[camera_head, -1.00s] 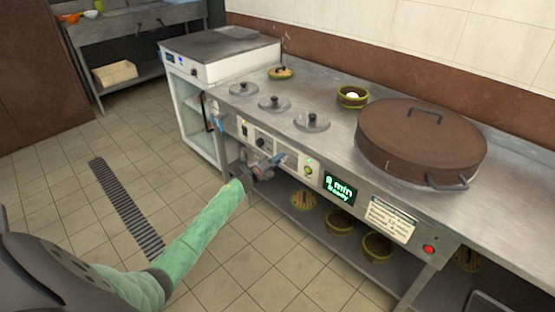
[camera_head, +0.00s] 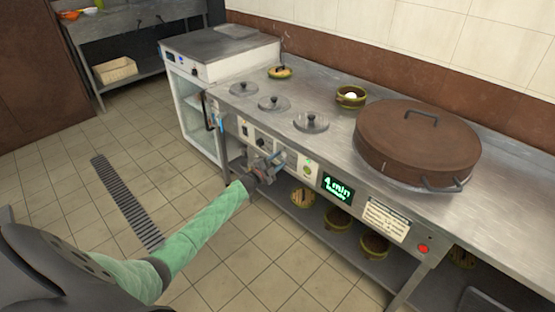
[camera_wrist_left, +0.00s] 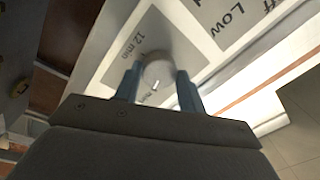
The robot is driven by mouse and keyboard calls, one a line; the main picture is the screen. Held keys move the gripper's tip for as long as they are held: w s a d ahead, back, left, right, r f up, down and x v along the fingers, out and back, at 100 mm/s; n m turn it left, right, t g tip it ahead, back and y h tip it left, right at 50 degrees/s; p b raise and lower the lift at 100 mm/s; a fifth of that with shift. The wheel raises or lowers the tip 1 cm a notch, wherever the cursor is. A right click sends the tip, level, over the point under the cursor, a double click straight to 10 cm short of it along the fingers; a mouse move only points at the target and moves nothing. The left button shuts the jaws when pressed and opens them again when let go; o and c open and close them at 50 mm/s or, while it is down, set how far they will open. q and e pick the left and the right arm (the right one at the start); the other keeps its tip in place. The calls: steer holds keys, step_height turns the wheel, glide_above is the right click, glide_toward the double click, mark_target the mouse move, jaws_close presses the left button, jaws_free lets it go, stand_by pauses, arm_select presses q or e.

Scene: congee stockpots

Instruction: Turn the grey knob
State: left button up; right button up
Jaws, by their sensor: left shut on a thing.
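The grey knob (camera_wrist_left: 158,72) shows in the left wrist view as a round face with a small white mark. It sits on a panel plate (camera_wrist_left: 180,45) printed with "12 min" and other lettering. My left gripper (camera_head: 278,160) is at the front control panel of the steel counter in the head view, where it hides most of the knob. In the wrist view its two blue fingers (camera_wrist_left: 157,85) stand on either side of the knob, shut on it. A green-lit display (camera_head: 338,188) right of the gripper reads "4 min". My right gripper is not in view.
A large brown lidded pot (camera_head: 415,145) stands on the steel counter (camera_head: 335,108), with several small lids and bowls to its left. A red button (camera_head: 423,249) is on the panel's right end. Bowls sit on the lower shelf. The tiled floor in front is clear.

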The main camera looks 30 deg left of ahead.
arm_select(q)
steer(key=shift+n+p, duration=0.4)
steer(key=shift+n, duration=1)
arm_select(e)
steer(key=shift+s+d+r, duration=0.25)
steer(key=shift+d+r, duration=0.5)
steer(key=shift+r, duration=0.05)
arm_select(q)
steer(key=shift+f, duration=0.1)
steer(key=o, duration=1)
steer(key=shift+c, duration=0.2)
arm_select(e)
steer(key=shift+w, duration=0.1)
arm_select(q)
steer(key=shift+s, duration=0.1)
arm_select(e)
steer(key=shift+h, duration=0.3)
